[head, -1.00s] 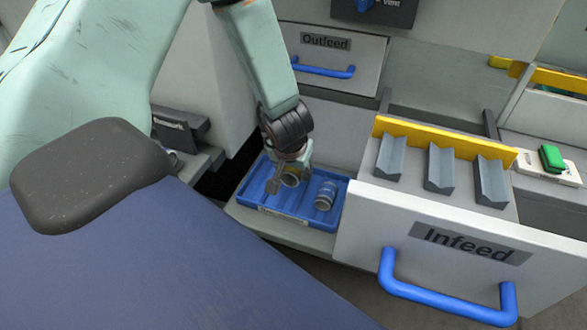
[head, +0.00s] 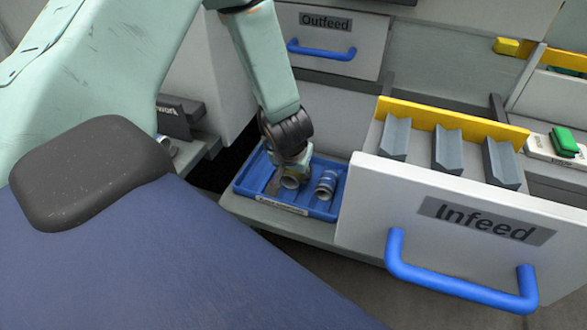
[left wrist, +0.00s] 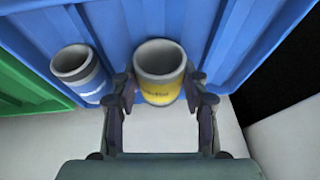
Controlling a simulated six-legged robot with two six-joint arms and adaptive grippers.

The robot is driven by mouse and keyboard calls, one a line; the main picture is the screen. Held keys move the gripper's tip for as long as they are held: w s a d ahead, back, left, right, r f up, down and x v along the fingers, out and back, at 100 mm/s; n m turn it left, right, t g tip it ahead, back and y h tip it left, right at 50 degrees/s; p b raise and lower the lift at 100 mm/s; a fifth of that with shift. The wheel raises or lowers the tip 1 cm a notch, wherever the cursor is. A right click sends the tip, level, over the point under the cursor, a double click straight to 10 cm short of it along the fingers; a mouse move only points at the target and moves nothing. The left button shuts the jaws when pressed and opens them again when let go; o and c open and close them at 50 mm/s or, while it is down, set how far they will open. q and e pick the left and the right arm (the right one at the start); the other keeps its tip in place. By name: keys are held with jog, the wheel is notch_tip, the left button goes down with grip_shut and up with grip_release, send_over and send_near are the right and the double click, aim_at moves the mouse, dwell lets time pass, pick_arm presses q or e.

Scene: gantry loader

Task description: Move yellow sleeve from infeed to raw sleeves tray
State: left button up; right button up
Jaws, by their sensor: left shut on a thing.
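My left gripper (head: 288,172) reaches down into the blue tray (head: 240,188). It is shut on the yellow sleeve (left wrist: 160,88), a grey tube with a yellow band, with one finger on each side in the left wrist view. My right gripper is not in view.
The open Infeed drawer (head: 450,216) with a blue handle (head: 455,285) is right of the tray. Its grey V-shaped holders (head: 447,150) are empty. The Outfeed drawer (head: 345,35) is behind. A green tray (left wrist: 25,75) adjoins at left in the left wrist view.

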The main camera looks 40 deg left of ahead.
pick_arm(q)
jog(key=o, duration=1.5)
jog(key=shift+c, duration=0.2)
jog(key=v, duration=1.2)
